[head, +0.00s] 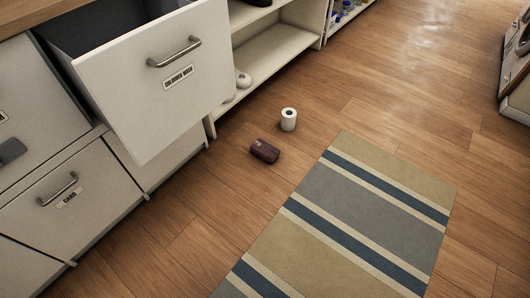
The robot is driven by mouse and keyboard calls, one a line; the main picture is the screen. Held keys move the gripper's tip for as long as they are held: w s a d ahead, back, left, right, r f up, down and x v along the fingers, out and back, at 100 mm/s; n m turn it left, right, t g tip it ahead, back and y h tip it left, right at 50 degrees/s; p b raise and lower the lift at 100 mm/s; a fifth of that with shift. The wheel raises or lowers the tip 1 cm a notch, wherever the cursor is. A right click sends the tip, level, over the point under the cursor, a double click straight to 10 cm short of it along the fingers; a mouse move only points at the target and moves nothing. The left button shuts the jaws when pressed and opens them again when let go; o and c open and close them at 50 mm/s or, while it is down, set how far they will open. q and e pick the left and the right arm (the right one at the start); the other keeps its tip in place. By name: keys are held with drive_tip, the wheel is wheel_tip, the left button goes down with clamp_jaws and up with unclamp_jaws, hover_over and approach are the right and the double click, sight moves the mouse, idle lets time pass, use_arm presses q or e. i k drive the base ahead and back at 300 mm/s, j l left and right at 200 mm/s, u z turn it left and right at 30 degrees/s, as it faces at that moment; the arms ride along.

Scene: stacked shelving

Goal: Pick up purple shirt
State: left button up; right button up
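No purple shirt can be made out in the head view. A small dark purple-brown item (265,151) lies on the wooden floor between the cabinets and the rug; it looks like a compact block or pouch, and I cannot tell what it is. An open drawer (155,90) labelled "COLORED WASH" juts out at the upper left. Its dark inside shows only in part, and I see no cloth in it. Neither of my grippers is in view.
A white roll (289,119) stands on the floor behind the dark item. A striped rug (360,215) covers the floor at the lower right. A closed drawer (66,195) labelled "CARD" is at the left. Open shelves (275,50) stand at the back.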

sight(267, 151)
drive_tip(key=i+u, duration=0.1)
drive_tip(key=u, duration=1.3)
drive_tip(key=i+l+u, duration=0.1)
drive_tip(key=l+u, duration=0.85)
drive_tip(key=l, duration=0.2)
drive_tip(key=k+l+u, duration=0.15)
drive_tip(key=l+u, duration=0.35)
drive_tip(key=k+l+u, duration=0.2)
drive_tip(key=l+u, duration=0.3)
drive_tip(key=l, duration=0.15)
drive_tip(key=k+l, duration=0.2)
drive_tip(key=l, duration=0.2)
drive_tip(key=k+l, duration=0.2)
drive_tip(key=l, duration=0.25)
drive_tip(key=k+l+u, duration=0.1)
drive_tip(key=l, duration=0.3)
drive_tip(key=k+l, duration=0.55)
drive_tip(key=l, duration=0.25)
